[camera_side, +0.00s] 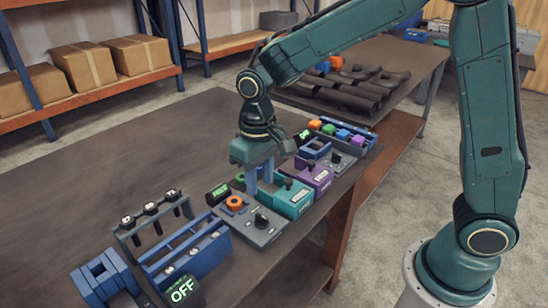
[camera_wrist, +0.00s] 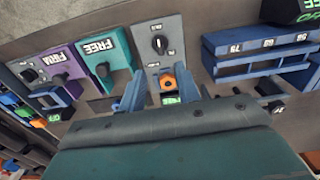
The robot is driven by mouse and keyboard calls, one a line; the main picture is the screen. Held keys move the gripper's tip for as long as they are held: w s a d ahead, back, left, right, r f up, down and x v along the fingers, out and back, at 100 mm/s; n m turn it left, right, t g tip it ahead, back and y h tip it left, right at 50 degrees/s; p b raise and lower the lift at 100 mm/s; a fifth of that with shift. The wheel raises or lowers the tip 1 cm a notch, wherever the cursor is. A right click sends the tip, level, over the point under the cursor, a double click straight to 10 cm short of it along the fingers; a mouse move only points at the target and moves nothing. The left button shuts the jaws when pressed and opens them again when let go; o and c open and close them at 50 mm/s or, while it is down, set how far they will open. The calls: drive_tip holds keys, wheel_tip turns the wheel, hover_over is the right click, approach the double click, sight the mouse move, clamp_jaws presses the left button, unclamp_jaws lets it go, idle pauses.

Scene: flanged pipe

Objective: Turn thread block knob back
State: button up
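A grey block (camera_side: 247,229) carries a black knob (camera_side: 262,221) and an orange ring (camera_side: 235,203). Small labels beside the knob are too small to read. Which block is the thread block is not marked legibly. My gripper (camera_side: 260,183) points down, just behind the grey block and left of the teal block. In the wrist view my gripper (camera_wrist: 160,92) has its blue fingers apart, with nothing held between them.
A teal block (camera_wrist: 97,62) reads FREE and a purple block (camera_wrist: 60,67) reads FIRM; both have black knobs and stand close by. A blue rack (camera_side: 190,250) and an OFF display (camera_side: 182,290) stand at the front. The table's left side (camera_side: 110,170) is clear.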

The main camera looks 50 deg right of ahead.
wheel_tip(320, 180, up, 4)
drive_tip(key=shift+f, duration=0.1)
idle(0.5)
drive_tip(key=s+d+r+t, duration=0.2)
drive_tip(key=s+d+r, duration=0.2)
drive_tip(key=s, duration=0.6)
drive_tip(key=s+d+r+t, duration=0.3)
drive_tip(key=s+d, duration=0.4)
drive_tip(key=s, duration=0.3)
drive_tip(key=shift+s+r+t, duration=0.3)
drive_tip(key=shift+s+r, duration=0.05)
drive_tip(key=shift+r, duration=0.3)
